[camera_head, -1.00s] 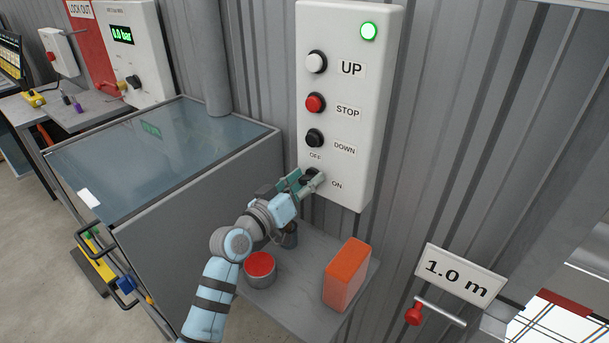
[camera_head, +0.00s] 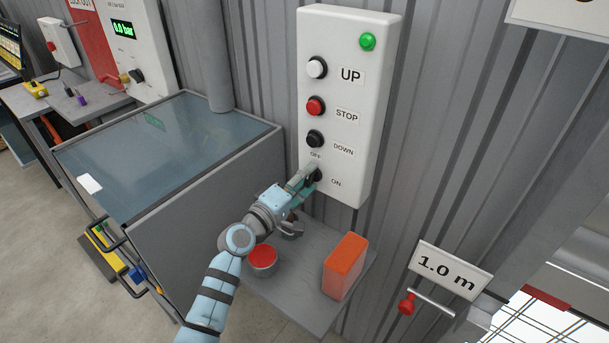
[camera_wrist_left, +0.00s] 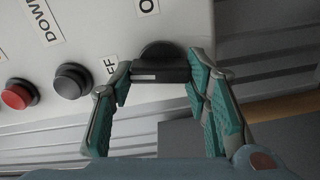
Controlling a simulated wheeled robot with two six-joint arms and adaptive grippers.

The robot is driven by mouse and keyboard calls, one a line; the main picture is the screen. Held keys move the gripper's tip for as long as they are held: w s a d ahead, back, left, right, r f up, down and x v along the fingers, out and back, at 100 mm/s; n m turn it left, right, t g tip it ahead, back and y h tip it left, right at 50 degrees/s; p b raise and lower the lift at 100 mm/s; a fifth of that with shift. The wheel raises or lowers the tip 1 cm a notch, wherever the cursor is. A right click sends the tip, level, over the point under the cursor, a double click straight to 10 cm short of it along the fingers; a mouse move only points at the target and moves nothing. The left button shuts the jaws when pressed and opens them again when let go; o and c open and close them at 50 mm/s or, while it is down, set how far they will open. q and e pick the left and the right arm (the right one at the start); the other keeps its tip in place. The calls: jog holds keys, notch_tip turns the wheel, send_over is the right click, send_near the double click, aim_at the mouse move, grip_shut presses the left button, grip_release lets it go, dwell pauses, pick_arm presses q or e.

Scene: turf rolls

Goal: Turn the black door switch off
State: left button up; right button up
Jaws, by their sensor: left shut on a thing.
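The black door switch (camera_head: 317,176) is the lowest control on the white panel (camera_head: 345,60), between the OFF and ON labels. In the head view my left gripper (camera_head: 308,178) is at the switch and partly covers it. In the left wrist view the black switch handle (camera_wrist_left: 160,73) sits between the two green-padded fingers of my left gripper (camera_wrist_left: 158,80), which is shut on it. A white mark on the handle is at the end toward the OFF label (camera_wrist_left: 108,68). My right gripper is not in view.
The UP, STOP (camera_head: 315,106) and DOWN (camera_head: 315,138) buttons are above the switch. Below, a grey shelf (camera_head: 300,300) holds an orange box (camera_head: 344,266) and a red-topped can (camera_head: 262,257). A glass-topped cabinet (camera_head: 170,150) stands at the left. A red-knobbed lever (camera_head: 407,305) is at right.

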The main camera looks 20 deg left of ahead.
pick_arm(q)
jog(key=shift+n+p, duration=0.35)
jog(key=shift+n, duration=0.85)
jog(key=o, duration=1.2)
jog(key=shift+c, duration=0.2)
jog(key=shift+a, duration=0.1)
jog(key=v, duration=1.2)
jog(key=shift+f, duration=0.1)
